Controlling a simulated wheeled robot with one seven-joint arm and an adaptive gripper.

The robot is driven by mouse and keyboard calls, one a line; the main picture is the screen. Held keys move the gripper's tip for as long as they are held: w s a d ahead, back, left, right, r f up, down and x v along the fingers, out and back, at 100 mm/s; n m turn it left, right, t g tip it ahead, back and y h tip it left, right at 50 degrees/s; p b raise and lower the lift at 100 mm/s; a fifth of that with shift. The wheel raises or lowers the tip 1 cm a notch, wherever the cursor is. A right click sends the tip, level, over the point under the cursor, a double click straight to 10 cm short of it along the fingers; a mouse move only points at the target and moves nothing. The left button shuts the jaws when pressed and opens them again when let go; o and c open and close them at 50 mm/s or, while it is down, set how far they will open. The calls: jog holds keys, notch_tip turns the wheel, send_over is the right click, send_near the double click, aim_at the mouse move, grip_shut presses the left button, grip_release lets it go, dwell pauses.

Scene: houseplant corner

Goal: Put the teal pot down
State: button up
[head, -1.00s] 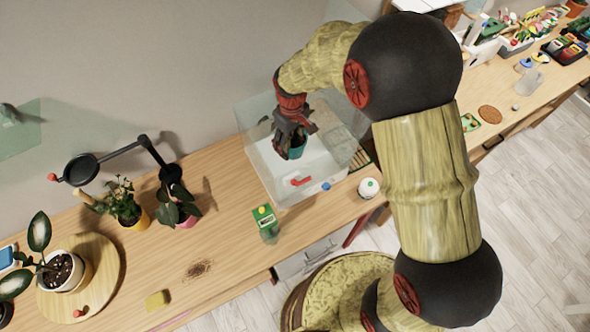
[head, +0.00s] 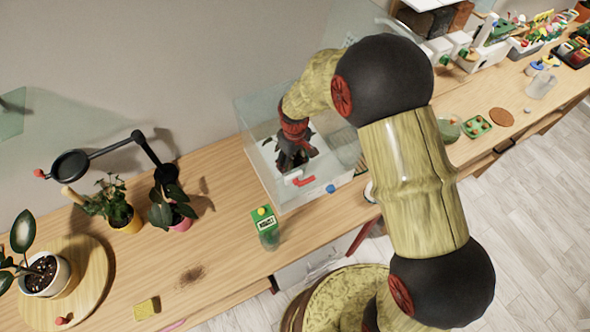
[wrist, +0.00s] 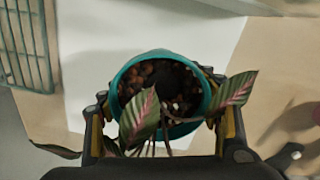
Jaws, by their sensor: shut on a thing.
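My gripper (head: 291,152) is inside the clear-walled box (head: 262,168) with a white floor, pointing down. In the wrist view its two fingers are shut on the teal pot (wrist: 124,72), one on each side. The pot looks round and upright from above. It holds dark soil with pebbles and a plant with green leaves striped pink. In the head view the gripper and dark leaves hide most of the pot. Below it in the wrist view is a white surface (wrist: 190,30); I cannot tell whether the pot touches it.
A red-and-white fitting (head: 303,181) and a blue knob (head: 330,188) are at the box's front. A green-labelled container (head: 266,228) stands in front. Potted plants (head: 122,212) and a black lamp (head: 70,165) are left. A slatted rack (wrist: 25,45) shows in the wrist view.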

jog(key=shift+f, duration=1.75)
jog(key=shift+f+b, duration=0.2)
jog(key=shift+b, duration=0.1)
jog(key=o, duration=1.6)
